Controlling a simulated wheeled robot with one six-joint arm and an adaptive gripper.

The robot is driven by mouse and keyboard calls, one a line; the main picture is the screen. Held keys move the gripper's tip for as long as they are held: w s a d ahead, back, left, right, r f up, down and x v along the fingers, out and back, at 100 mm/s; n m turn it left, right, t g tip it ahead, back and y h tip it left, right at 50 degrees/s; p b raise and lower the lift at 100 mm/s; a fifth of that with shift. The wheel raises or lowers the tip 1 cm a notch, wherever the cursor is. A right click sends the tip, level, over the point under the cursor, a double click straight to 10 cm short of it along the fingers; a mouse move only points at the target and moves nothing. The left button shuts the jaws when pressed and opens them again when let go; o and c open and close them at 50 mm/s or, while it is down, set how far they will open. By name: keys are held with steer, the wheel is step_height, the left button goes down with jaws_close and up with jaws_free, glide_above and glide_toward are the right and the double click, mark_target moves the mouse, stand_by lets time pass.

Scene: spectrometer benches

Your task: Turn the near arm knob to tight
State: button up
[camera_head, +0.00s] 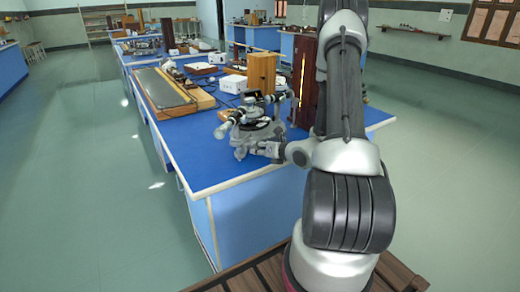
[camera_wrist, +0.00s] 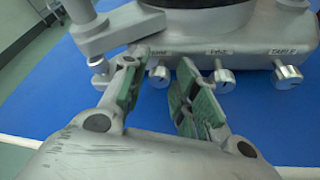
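A grey spectrometer (camera_head: 252,132) stands near the front corner of the blue bench. In the wrist view its base (camera_wrist: 240,45) carries three small silver knobs under labels. The left knob (camera_wrist: 159,77) lies between my fingertips, with its label too blurred to read surely. The middle knob (camera_wrist: 222,79) seems labelled FINE and the right knob (camera_wrist: 287,75) TABLE. I cannot tell which is the near arm knob. My gripper (camera_wrist: 161,66) is open, its green-padded fingers apart on either side of the left knob. Contact is not clear. In the head view my gripper (camera_head: 268,149) is at the spectrometer's base.
A silver post with a small foot (camera_wrist: 97,64) stands close beside my left finger. A wooden box (camera_head: 262,72), a white box (camera_head: 233,84) and a dark reddish upright case (camera_head: 303,80) stand behind the spectrometer. The blue bench top (camera_head: 210,170) is clear at its front left.

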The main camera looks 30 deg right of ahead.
steer(key=shift+c, duration=0.3)
jaws_close()
steer(key=m+y, duration=0.2)
steer(key=m, duration=0.1)
steer(key=shift+d+f+m+t, duration=0.2)
steer(key=shift+m+t, duration=0.1)
steer(key=shift+d+f+m+t+y, duration=0.1)
steer(key=shift+m+t+y, duration=0.2)
steer(key=shift+m+y, duration=0.5)
steer(key=shift+f+m+t+y, duration=0.1)
steer(key=shift+m+t+y, duration=0.2)
steer(key=shift+m, duration=0.9)
steer(key=shift+o, duration=0.3)
jaws_free()
